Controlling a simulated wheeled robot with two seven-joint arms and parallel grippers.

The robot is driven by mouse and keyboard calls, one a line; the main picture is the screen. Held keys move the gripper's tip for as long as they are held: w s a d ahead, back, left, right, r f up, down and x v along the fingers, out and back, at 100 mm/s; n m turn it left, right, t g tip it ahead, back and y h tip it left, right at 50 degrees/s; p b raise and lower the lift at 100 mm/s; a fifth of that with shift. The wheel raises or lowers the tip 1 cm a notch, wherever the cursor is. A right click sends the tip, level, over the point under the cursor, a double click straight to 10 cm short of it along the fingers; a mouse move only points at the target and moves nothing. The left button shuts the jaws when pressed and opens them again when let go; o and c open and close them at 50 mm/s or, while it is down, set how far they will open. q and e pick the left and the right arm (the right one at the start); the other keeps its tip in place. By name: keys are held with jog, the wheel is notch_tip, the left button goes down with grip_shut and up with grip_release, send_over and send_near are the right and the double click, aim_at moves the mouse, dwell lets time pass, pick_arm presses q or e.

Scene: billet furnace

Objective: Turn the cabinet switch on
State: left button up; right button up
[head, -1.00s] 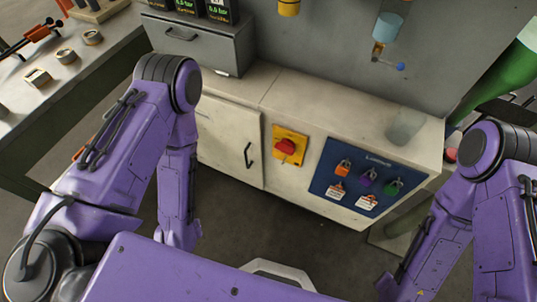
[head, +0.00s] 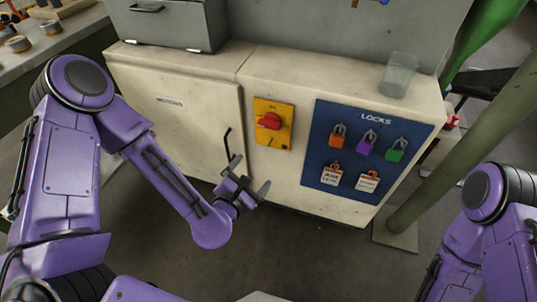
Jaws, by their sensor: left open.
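The cabinet switch (head: 269,121) is a red rotary handle on a yellow plate (head: 273,138), set on the front of the cream cabinet (head: 190,92). The handle lies roughly sideways. My left gripper (head: 250,178) is open and empty, below and to the left of the switch, in front of the cabinet near the black door handle (head: 227,145). It is apart from the switch. My right arm shows at the right edge, but its gripper is out of the picture.
Right of the switch is a blue LOCKS board (head: 350,163) with orange, purple and green padlocks and two tags. A clear cup (head: 398,75) stands on the cabinet top. A grey drawer unit (head: 170,22) stands at the back left. A green-grey post (head: 445,160) rises at the right.

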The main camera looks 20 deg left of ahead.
aim_at(268, 126)
pick_arm(q)
jog(key=w+r+n+t, duration=0.1)
jog(key=w+n, duration=0.1)
jog(key=w, duration=0.2)
jog(key=w+r+n+t+b, duration=0.1)
jog(key=w+r+n, duration=0.1)
jog(key=w, duration=0.3)
jog(key=w+r+n+t+b, duration=0.1)
jog(key=w+r+n, duration=0.1)
jog(key=w+n, duration=0.1)
jog(key=shift+w+d, duration=0.2)
jog(key=shift+w, duration=0.7)
pick_arm(e)
notch_tip(268, 126, down, 5)
jog(key=shift+r, duration=0.1)
pick_arm(q)
jog(key=c, duration=1.1)
